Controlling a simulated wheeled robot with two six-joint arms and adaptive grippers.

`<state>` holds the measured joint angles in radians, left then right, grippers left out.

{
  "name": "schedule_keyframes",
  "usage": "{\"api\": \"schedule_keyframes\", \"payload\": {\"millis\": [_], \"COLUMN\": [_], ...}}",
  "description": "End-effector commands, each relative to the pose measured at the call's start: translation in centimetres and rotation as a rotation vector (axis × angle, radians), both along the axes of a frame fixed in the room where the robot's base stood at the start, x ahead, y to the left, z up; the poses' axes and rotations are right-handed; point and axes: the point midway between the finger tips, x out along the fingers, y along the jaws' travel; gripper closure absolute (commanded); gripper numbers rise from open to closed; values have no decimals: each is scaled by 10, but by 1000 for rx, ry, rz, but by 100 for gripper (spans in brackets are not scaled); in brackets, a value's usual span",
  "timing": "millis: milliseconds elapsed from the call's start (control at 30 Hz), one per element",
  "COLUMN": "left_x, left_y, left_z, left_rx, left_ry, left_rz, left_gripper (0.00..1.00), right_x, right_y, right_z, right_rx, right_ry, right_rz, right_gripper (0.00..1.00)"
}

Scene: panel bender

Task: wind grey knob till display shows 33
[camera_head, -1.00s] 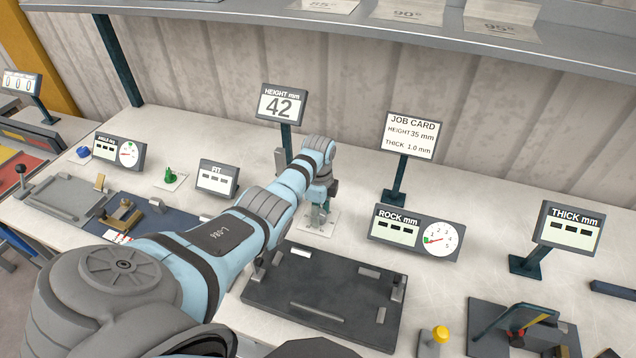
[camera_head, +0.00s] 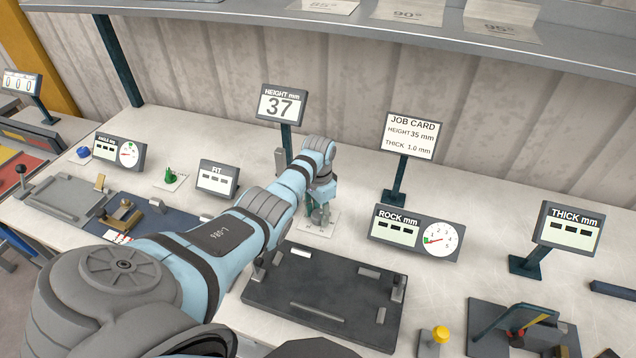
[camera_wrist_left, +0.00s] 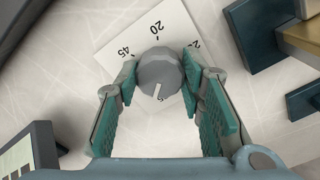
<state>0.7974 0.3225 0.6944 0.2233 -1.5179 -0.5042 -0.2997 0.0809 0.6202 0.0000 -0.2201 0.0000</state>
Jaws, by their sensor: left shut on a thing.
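The grey knob (camera_wrist_left: 160,72) sits on a white dial plate (camera_wrist_left: 117,42) with printed numbers, of which 20 and 45 are readable. A pale line marks the knob's top. My left gripper (camera_wrist_left: 162,84) is shut on the knob, with a green-padded finger on each side. In the head view, my left gripper (camera_head: 318,214) points down at the plate and hides most of the knob. The height display (camera_head: 281,104) reads 37 on its stand behind the gripper. My right gripper is not in view.
A job card (camera_head: 410,136) reads height 35 mm, thick 1.0 mm. A dark plate (camera_head: 322,300) lies in front of the knob. The rock gauge (camera_head: 415,233) stands to the right, the fit display (camera_head: 217,178) to the left.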

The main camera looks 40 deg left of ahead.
Motion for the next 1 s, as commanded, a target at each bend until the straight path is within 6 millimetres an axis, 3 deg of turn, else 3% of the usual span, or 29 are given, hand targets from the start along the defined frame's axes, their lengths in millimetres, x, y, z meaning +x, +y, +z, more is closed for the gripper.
{"api": "schedule_keyframes", "payload": {"millis": [600, 1000], "left_x": [-3, -4], "left_y": [-2, -3], "left_z": [-4, -4], "left_rx": [-3, -2], "left_ry": [11, 13], "left_rz": [549, 729], "left_gripper": [93, 93], "right_x": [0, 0], "right_y": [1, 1], "right_z": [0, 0], "right_rx": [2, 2], "right_ry": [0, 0], "right_rz": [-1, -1], "right_gripper": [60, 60]}}
